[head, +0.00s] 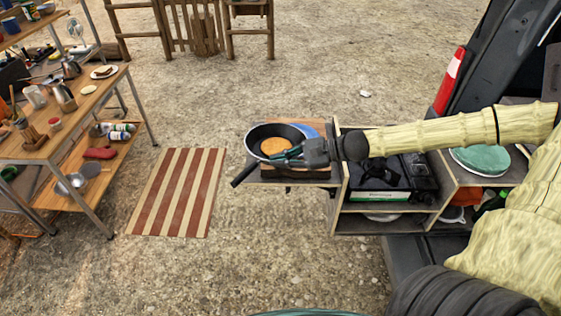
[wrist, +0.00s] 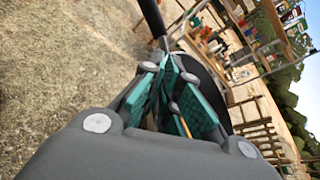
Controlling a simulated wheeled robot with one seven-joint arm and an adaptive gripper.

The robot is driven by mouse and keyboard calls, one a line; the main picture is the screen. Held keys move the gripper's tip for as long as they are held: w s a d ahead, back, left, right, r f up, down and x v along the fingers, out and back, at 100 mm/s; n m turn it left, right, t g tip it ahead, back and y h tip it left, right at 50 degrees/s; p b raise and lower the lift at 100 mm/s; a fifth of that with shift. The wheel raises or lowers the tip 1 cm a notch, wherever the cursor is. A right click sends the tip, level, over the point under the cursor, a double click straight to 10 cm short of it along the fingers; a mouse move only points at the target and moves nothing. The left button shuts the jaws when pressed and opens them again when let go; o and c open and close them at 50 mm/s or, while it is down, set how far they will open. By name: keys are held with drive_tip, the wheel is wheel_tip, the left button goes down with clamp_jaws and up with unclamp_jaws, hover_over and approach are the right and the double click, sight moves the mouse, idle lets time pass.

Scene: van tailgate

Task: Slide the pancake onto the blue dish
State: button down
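The dark frying pan (head: 253,137) is in the head view, its handle (head: 243,174) pointing down and left. The round golden pancake (head: 274,146) lies in it. The blue dish (head: 310,131) shows only at the pan's right edge; the pan hides the rest. My gripper (head: 283,158) reaches in from the right, its teal fingers shut on the pan near the handle's base. The contact is partly hidden. In the wrist view, the fingers (wrist: 172,82) close toward the pan, with the handle (wrist: 152,18) beyond them. An orange strip between the fingers may be the pancake.
A wooden board (head: 312,122) lies under the dish on the van's pull-out shelf. A stove (head: 375,175) sits in the unit to the right. A striped mat (head: 178,192) lies on the ground at left, beside a cluttered wooden table (head: 104,96).

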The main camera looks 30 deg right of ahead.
drive_tip(key=shift+w+d+r+m+y+b, duration=0.2)
drive_tip(key=shift+d+r+m+y+b, duration=0.1)
drive_tip(key=shift+r+m+y, duration=0.2)
drive_tip(key=shift+w+d+r+m+y+b, duration=0.15)
drive_tip(key=shift+d+r+m+y+b, duration=0.1)
drive_tip(key=shift+r+m+y+b, duration=0.25)
drive_tip(key=shift+w+d+r+m+y+b, duration=0.2)
drive_tip(key=shift+d+r+m+y, duration=0.15)
drive_tip(key=shift+r+m, duration=0.3)
drive_tip(key=w+d+r+m+t+y+b, duration=0.3)
drive_tip(key=d+r+m, duration=0.4)
drive_tip(key=m, duration=0.3)
drive_tip(key=shift+w+d+t+b, duration=0.15)
drive_tip(key=shift+w+t+b, duration=0.5)
drive_tip(key=shift+w+t, duration=0.1)
drive_tip(key=shift+m, duration=0.35)
drive_tip(key=shift+f, duration=0.1)
idle(1.1)
